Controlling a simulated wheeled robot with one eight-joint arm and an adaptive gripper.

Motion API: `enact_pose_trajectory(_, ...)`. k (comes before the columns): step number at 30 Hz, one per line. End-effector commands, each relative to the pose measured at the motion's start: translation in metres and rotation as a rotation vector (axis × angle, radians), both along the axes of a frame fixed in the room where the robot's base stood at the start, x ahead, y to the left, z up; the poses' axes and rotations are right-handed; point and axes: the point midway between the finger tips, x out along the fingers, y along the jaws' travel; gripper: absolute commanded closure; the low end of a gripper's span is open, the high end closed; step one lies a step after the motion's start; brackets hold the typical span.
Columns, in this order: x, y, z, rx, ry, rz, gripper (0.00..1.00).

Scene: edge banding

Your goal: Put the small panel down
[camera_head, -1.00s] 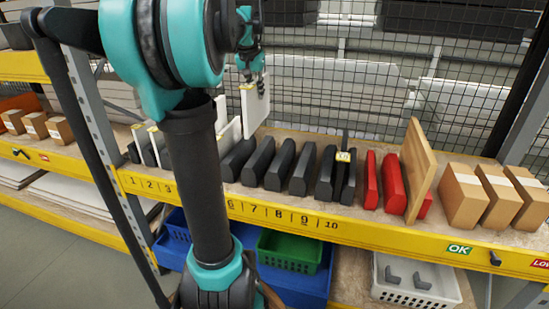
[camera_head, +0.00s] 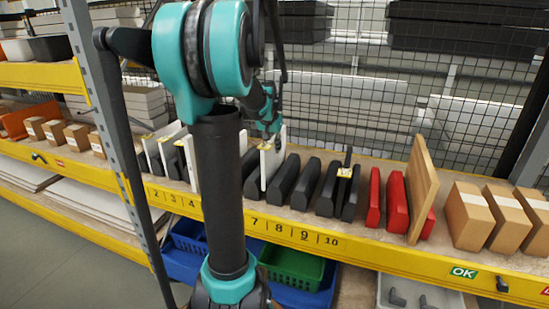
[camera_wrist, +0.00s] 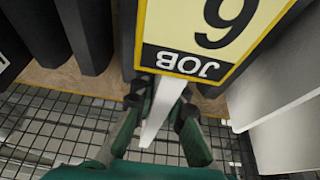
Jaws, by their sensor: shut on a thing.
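The small panel (camera_head: 271,168) is a thin white upright board with a yellow tag. In the head view it stands low among the dark dividers (camera_head: 284,178), near the shelf mark 7. My gripper (camera_head: 268,133) is above it and shut on its top edge. In the wrist view the fingers (camera_wrist: 161,105) pinch the white panel (camera_wrist: 160,115) from both sides. Its yellow JOB tag (camera_wrist: 210,35) looks upside down.
Other white panels (camera_head: 192,163) stand to the left, partly behind my arm. Dark dividers, red blocks (camera_head: 397,203), a wooden board (camera_head: 422,190) and cardboard boxes (camera_head: 466,213) stand to the right. A wire mesh (camera_head: 365,75) closes the shelf's back.

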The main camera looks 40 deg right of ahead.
Motion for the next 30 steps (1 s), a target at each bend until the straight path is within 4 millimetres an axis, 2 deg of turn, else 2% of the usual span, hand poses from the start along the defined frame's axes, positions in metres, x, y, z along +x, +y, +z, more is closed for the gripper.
enact_pose_trajectory(5,0.0,0.0,-0.012,0.0,0.0,0.0,1.0)
enact_pose_trajectory(13,0.0,0.0,-0.044,0.0,0.0,0.0,1.0)
enact_pose_trajectory(25,0.0,0.0,-0.048,0.0,0.0,0.0,1.0)
enact_pose_trajectory(26,0.0,0.0,-0.048,0.0,0.0,0.0,0.85)
enact_pose_trajectory(30,0.0,0.0,-0.048,0.0,0.0,0.0,0.68)
